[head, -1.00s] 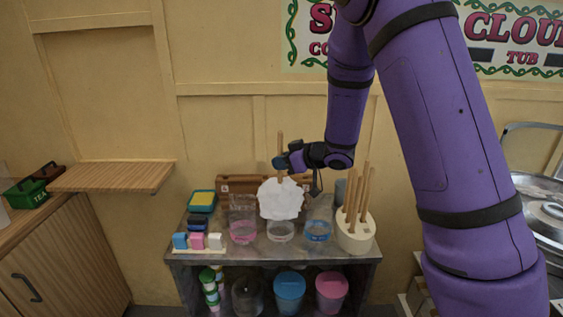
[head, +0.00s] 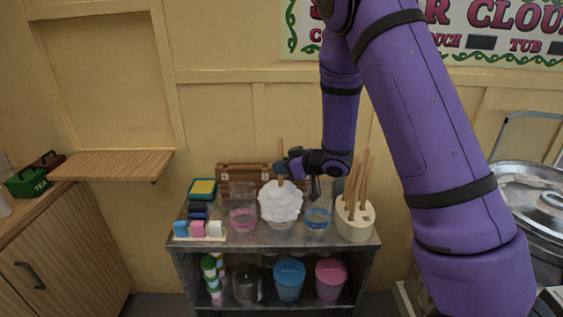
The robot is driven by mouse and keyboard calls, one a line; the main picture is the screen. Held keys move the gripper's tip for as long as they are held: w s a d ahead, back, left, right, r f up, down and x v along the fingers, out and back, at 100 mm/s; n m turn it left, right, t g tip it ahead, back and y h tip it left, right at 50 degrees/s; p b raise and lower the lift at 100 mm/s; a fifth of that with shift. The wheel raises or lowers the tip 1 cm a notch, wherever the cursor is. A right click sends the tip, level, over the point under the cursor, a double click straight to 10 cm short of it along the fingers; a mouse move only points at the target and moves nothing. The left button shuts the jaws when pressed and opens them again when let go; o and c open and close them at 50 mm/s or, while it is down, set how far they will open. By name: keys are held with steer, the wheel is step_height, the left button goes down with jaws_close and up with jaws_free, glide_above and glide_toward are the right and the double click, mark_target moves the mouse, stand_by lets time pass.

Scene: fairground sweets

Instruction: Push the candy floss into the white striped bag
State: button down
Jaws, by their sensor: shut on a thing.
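The candy floss (head: 280,203) is a white, lumpy puff on a wooden stick (head: 281,149). My gripper (head: 281,168) is shut on the stick above the puff, and the stick stands about upright. The puff is over the middle bag, the white striped bag (head: 281,226), on the metal table. Only a little of that bag's lower part shows below the puff. Its mouth is hidden, so I cannot tell how far the floss is inside. A pink striped clear bag (head: 243,218) stands to the left and a blue striped one (head: 317,218) to the right.
A cream holder (head: 355,225) with several wooden sticks stands at the right of the table. Pink, blue and white blocks (head: 197,229) stand at the front left. A brown wooden case (head: 237,174) is behind the bags. Tubs (head: 289,280) are on the shelf below.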

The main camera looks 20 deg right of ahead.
mark_target(282, 180)
steer(key=shift+f, duration=2.7)
steer(key=shift+r, duration=0.15)
